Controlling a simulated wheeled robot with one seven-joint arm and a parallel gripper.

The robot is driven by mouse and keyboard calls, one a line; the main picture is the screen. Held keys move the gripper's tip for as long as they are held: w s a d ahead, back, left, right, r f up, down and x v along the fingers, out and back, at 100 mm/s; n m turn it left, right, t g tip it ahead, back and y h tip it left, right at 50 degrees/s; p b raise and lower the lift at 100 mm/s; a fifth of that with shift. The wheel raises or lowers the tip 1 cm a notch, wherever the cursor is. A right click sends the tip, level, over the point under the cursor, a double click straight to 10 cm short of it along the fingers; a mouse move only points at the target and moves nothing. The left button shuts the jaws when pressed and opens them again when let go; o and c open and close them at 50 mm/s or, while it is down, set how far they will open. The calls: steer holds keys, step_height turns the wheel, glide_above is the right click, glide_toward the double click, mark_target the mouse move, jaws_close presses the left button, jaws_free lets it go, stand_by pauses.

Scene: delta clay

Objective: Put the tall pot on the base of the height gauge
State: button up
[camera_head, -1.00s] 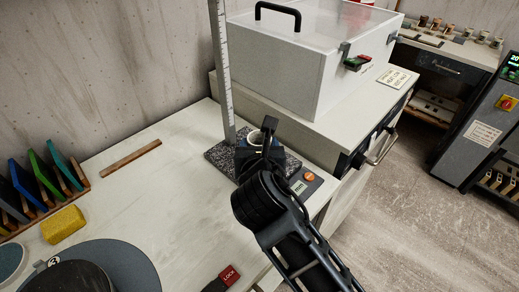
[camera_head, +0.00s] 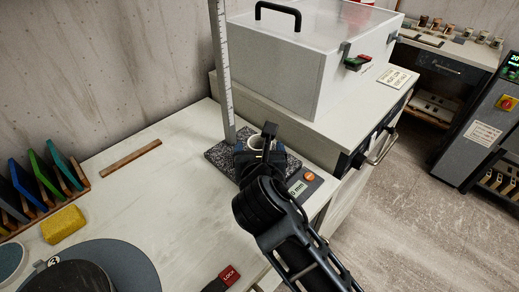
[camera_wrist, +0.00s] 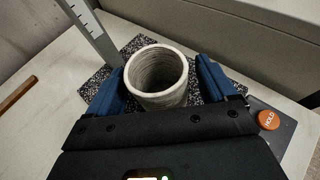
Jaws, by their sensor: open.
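The tall pot (camera_wrist: 157,76) is a pale grey, ribbed, open-topped cylinder. It stands upright on the speckled granite base of the height gauge (camera_wrist: 95,90), between my gripper's fingers. The granite base (camera_head: 218,155) and the upright ruler (camera_head: 222,70) show there too. My gripper (camera_wrist: 160,85) is open, with a blue finger on each side of the pot and visible gaps beside it. The pot's lower part is partly hidden by the gripper body.
A white cabinet with a clear lid (camera_head: 300,60) stands close behind and right of the gauge. The gauge's display and orange button (camera_head: 309,176) lie at the right. A yellow sponge (camera_head: 63,224), colored rack (camera_head: 40,180) and wheel (camera_head: 100,268) are left. The middle table is clear.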

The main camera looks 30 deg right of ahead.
steer(key=v, duration=1.2)
